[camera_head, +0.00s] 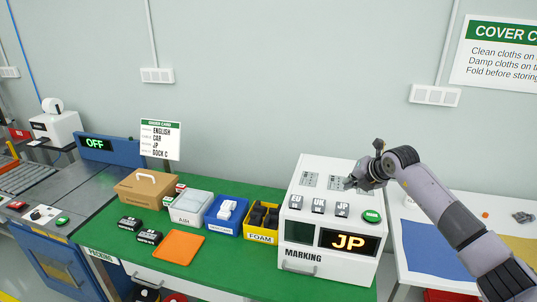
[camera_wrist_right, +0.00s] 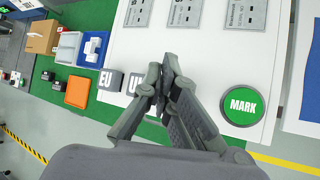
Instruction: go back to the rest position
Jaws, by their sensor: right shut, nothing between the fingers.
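My right gripper (camera_head: 352,181) is over the top of the white marking machine (camera_head: 310,232), behind its row of EU, UK and JP keys. In the right wrist view the right gripper (camera_wrist_right: 167,70) is shut, with its fingertips together and nothing between them. The green MARK button (camera_wrist_right: 243,105) lies to the right of the fingers there; it also shows in the head view (camera_head: 372,216). The machine's display (camera_head: 348,242) reads JP. My left gripper is not in view.
On the green table (camera_head: 215,262) stand a cardboard box (camera_head: 146,188), a grey AIR bin (camera_head: 190,207), a blue bin (camera_head: 222,215), a yellow FOAM bin (camera_head: 261,237) and an orange mat (camera_head: 178,247). An OFF display (camera_head: 95,143) is at the left. A white table with a blue cloth (camera_head: 436,251) is at the right.

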